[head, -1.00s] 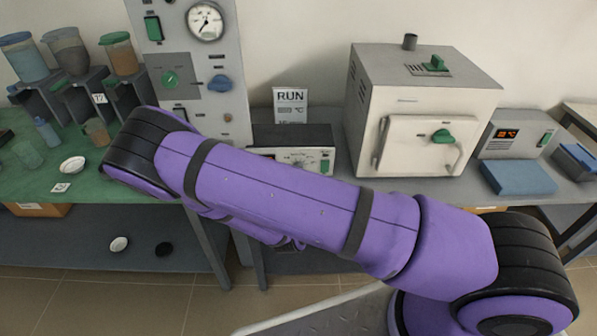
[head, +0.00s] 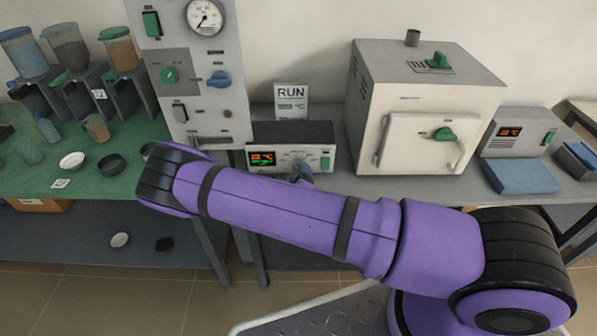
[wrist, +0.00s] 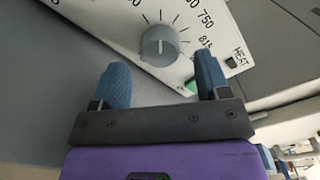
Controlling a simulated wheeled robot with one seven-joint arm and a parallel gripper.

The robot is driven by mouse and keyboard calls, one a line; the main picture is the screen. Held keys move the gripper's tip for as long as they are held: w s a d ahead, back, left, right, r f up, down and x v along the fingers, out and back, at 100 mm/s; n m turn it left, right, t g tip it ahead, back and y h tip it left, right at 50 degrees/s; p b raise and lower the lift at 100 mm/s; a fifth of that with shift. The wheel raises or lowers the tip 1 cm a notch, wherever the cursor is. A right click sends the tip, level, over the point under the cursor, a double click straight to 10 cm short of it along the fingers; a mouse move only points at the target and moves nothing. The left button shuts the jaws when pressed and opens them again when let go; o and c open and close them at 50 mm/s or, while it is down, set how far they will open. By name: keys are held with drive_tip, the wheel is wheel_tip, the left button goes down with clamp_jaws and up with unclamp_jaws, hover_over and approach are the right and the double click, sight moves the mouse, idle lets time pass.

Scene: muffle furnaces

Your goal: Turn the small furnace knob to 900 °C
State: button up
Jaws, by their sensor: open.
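The small control unit (head: 320,158), with a dark top and a pale front panel, stands on the grey bench in the head view. Its lit display (head: 262,158) is at the panel's left. In the wrist view its round grey knob (wrist: 160,46) sits on a white dial with printed numbers, 750 and 815 among them, and the word HEAT. My gripper (wrist: 162,82) is open, its blue fingertips apart and just short of the knob, which lies between and beyond them. In the head view my gripper (head: 302,172) is small before the panel and partly covers the dial.
The large white furnace (head: 400,150) stands to the right, its door shut. A tall grey panel with a gauge (head: 205,18) rises to the left. A green bench with cups and dishes is at the left.

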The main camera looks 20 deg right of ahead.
drive_tip(key=shift+x, duration=1.05)
drive_tip(key=c, duration=0.9)
